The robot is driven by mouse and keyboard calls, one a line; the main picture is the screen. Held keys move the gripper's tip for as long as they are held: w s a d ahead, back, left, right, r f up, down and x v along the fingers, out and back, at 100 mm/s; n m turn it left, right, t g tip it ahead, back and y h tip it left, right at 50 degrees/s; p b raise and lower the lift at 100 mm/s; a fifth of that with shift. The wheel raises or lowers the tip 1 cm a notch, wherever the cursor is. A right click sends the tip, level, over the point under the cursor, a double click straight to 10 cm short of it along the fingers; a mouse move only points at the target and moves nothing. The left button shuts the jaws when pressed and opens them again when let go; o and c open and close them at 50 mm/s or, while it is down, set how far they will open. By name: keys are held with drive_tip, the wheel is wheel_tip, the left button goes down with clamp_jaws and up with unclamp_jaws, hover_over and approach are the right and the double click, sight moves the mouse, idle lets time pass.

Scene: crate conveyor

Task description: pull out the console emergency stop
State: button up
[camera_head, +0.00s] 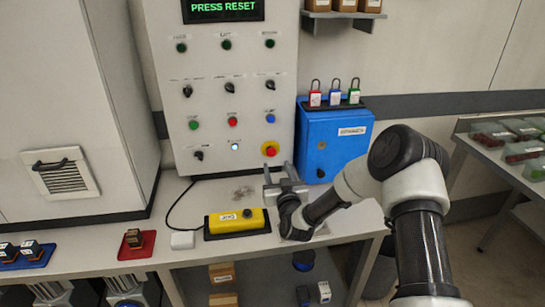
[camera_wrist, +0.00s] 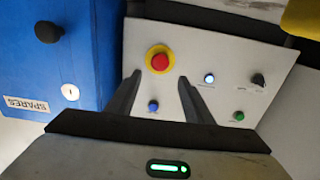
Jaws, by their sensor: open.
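The emergency stop (camera_head: 270,148) is a red mushroom button on a yellow ring, at the lower right of the console panel (camera_head: 216,100). My gripper (camera_head: 277,168) is just below and in front of it in the head view, fingers apart and empty. In the wrist view the red button (camera_wrist: 159,61) appears between and beyond the tips of my open gripper (camera_wrist: 158,78). The fingers do not visibly touch it. The exact gap to the button is hard to judge. The console display (camera_head: 223,8) reads PRESS RESET.
A blue box (camera_head: 334,146) marked SPARES in the wrist view stands right of the console, with padlocks on top. A yellow pendant (camera_head: 237,222) lies on the bench (camera_head: 95,250) left of my gripper. Near the stop are a lit white button (camera_wrist: 210,78) and a blue button (camera_wrist: 153,106).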

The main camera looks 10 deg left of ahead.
sight(272, 152)
drive_tip(key=b+x, duration=0.1)
drive_tip(key=x, duration=0.8)
drive_tip(key=shift+w, duration=0.15)
